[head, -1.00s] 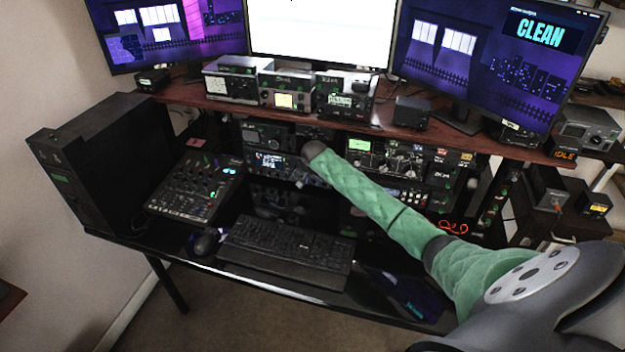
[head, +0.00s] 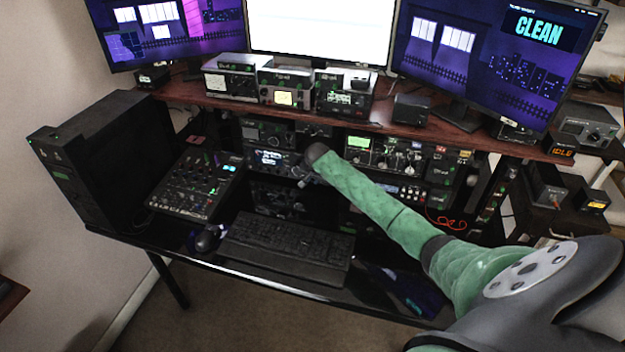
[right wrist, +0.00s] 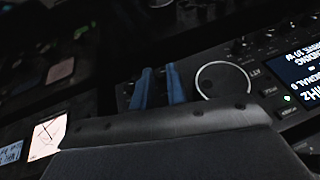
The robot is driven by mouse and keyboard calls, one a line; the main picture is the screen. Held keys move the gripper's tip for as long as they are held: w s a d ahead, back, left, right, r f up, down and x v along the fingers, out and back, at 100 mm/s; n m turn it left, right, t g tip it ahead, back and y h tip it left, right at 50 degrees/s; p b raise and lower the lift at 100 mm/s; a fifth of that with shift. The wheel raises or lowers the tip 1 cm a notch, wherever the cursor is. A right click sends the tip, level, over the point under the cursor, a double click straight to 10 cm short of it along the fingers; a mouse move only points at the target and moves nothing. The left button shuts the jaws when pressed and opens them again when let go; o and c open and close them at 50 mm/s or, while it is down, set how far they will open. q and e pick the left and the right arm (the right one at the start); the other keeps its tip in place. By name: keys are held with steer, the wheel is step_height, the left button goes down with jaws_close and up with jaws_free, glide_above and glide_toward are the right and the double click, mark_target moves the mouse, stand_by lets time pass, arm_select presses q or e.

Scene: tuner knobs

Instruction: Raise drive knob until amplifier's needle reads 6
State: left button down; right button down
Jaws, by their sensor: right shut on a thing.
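The radio (head: 270,160) with the lit display sits under the shelf. In the right wrist view its display (right wrist: 308,75) appears upside down and includes a drive line in watts. My right gripper (right wrist: 158,76) has its two blue fingers close together at the radio's front, beside a large round dial (right wrist: 222,80). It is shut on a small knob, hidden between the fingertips. In the head view my right gripper (head: 304,180) is small and dark against the radio. A lit meter (right wrist: 48,134) with a thin needle shows in the right wrist view; its scale is too small to read. My left gripper is out of view.
Several boxes with meters (head: 284,98) stand on the wooden shelf (head: 200,92) above. A rack unit with a green screen (head: 359,144) is right of the radio. A mixer (head: 197,185), keyboard (head: 287,240) and mouse (head: 208,238) lie on the desk. The right monitor (head: 485,70) reads CLEAN.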

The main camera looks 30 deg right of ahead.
steer(key=shift+s+d+f+m+t+y, duration=0.1)
steer(key=shift+s+m+t+y, duration=0.05)
steer(key=shift+t+y, duration=0.4)
steer(key=shift+s+d+f+m+t+y, duration=0.1)
steer(key=shift+s+m+t+y, duration=0.05)
steer(key=shift+t+y, duration=0.35)
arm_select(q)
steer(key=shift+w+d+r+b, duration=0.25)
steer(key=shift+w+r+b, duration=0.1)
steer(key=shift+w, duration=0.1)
arm_select(e)
steer(key=shift+r+t, duration=0.1)
steer(key=shift+t, duration=0.35)
steer(key=c, duration=1.7)
jaws_free()
steer(key=shift+d, duration=0.1)
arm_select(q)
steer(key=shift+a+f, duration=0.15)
arm_select(e)
steer(key=shift+s, duration=0.1)
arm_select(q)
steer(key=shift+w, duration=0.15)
